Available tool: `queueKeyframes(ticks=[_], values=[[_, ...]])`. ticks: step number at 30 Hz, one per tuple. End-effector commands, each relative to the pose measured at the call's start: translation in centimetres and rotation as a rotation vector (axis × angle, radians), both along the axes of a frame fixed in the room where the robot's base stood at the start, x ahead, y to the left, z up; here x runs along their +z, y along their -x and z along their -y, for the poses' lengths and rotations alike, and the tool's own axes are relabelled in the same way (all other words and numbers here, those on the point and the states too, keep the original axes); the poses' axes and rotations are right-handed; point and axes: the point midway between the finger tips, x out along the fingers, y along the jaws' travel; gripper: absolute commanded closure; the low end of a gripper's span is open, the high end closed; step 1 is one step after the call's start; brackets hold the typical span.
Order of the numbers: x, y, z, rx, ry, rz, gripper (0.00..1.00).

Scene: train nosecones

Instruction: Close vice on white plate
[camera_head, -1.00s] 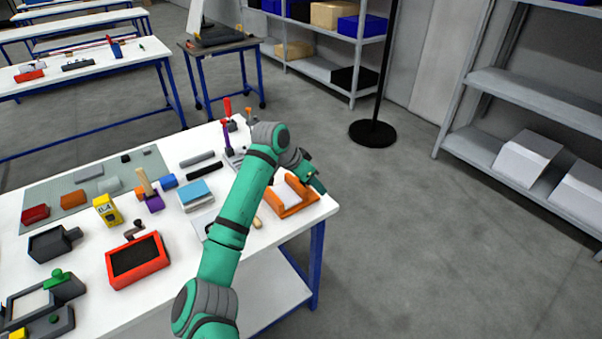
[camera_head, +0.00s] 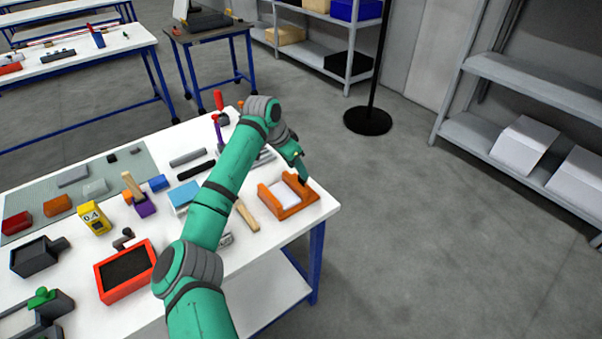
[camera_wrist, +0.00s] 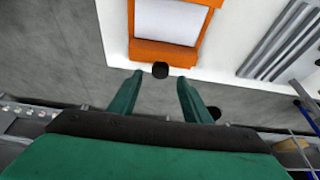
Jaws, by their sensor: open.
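The orange vice (camera_head: 297,206) stands at the near right corner of the white workbench. The white plate (camera_head: 284,194) lies between its jaws. In the wrist view the vice (camera_wrist: 165,53) is at the top, with the white plate (camera_wrist: 172,20) inside its frame. A dark round knob (camera_wrist: 160,70) sticks out of the vice's end. My gripper (camera_wrist: 158,82) is open, its two green fingers on either side of the knob in the picture. I cannot tell whether they touch it. In the head view my gripper (camera_head: 301,178) is at the vice's far right end.
On the white workbench (camera_head: 262,262) stand a red-framed box (camera_head: 127,271), a yellow block (camera_head: 94,218), a blue block (camera_head: 184,197) and a wooden-handled tool (camera_head: 247,216). Ribbed grey bars (camera_wrist: 277,47) lie beside the vice. Open floor is right of the bench.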

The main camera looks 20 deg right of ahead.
Motion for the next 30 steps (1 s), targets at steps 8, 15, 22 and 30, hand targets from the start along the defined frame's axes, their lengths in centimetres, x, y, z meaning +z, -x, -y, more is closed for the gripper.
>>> queueKeyframes(ticks=[8,15,22,30], values=[[-3.2,-0.4,1.5,-0.003,0.000,0.000,0.56],[-3.9,-0.5,1.8,-0.003,0.000,0.000,0.56],[-3.9,-0.5,1.8,-0.003,0.001,0.001,0.70],[-3.8,-0.5,1.8,-0.009,0.001,0.001,0.96]])
